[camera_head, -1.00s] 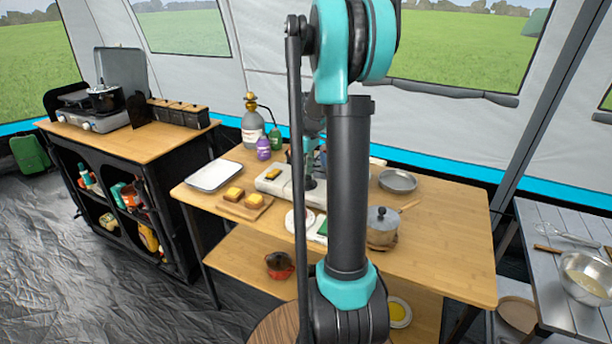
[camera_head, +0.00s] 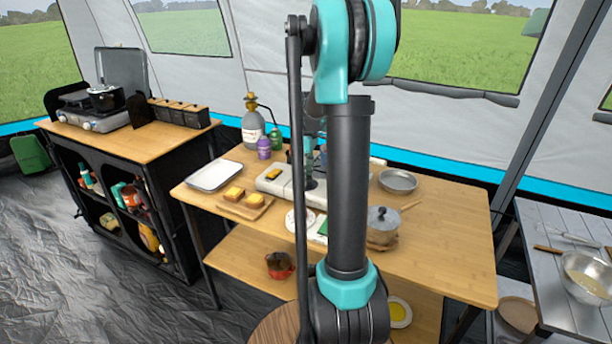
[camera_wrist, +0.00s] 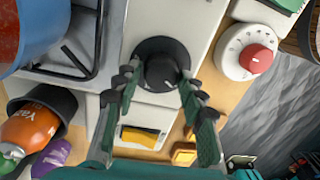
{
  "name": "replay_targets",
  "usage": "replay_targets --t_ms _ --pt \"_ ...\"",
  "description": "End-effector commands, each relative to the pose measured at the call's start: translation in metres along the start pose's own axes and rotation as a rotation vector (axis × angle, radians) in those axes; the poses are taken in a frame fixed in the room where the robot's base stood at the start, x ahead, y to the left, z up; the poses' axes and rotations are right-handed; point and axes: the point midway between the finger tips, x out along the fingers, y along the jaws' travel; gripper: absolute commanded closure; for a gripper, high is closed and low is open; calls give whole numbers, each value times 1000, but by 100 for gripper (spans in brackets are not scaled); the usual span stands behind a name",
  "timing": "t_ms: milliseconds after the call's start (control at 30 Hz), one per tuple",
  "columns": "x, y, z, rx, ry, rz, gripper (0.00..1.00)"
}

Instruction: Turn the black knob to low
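The black knob (camera_wrist: 160,70) is a round dark dial on the front panel of the white stove (camera_wrist: 182,22) in the wrist view. A small pale mark shows on it, but I cannot read any labels around it. My gripper (camera_wrist: 159,74) is open, with one finger on the left and one on the right of the knob. The fingertips are at its outer edge; I cannot tell whether they touch it. In the head view the white stove (camera_head: 272,183) stands on the wooden table, and my arm hides most of the gripper and the knob.
A white timer with a red dial (camera_wrist: 256,58) lies right of the stove. A blue pot (camera_wrist: 42,28), a black wire support and an orange bottle (camera_wrist: 30,128) are at the left. A lidded pot (camera_head: 382,226) and a bread board (camera_head: 246,206) share the table (camera_head: 440,235).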

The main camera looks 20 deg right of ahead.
Motion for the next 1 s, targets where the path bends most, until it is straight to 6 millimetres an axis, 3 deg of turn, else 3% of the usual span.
replay_targets --t_ms 100,467,1000 --pt "0 0 0 0 0 0 45" --pt "-6 0 0 0 0 0 45" --pt "-101 0 0 0 0 0 45"
